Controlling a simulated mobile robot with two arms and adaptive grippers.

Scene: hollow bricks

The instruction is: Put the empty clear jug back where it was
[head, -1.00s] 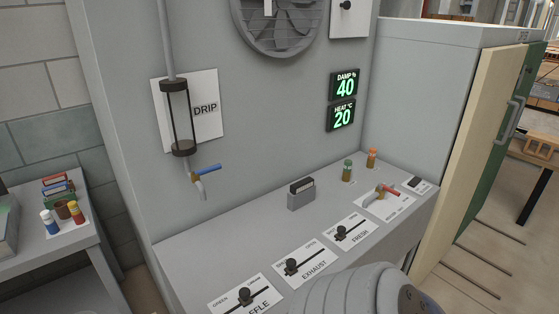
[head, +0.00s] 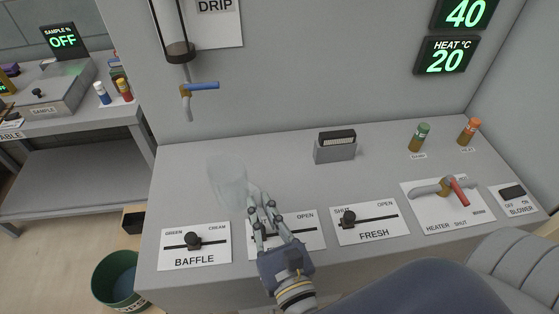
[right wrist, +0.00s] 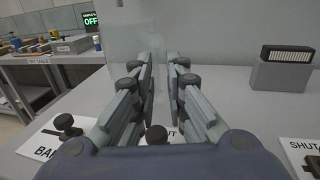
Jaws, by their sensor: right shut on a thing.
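The clear jug (head: 227,181) is a faint, see-through vessel over the left part of the grey counter (head: 280,158) in the head view. It looks empty. My right gripper (head: 262,203) is shut on its near side. In the right wrist view the jug (right wrist: 125,42) shows as a pale pane beyond and between the fingers (right wrist: 165,70). I cannot tell whether its base touches the counter. My left gripper is in neither current view.
The drip tap (head: 190,89) hangs from the wall above the jug's left. Slider panels for baffle (head: 195,258) and fresh (head: 370,232) line the counter's front. A grey block (head: 335,150) stands at the back. A green bin (head: 117,277) is on the floor.

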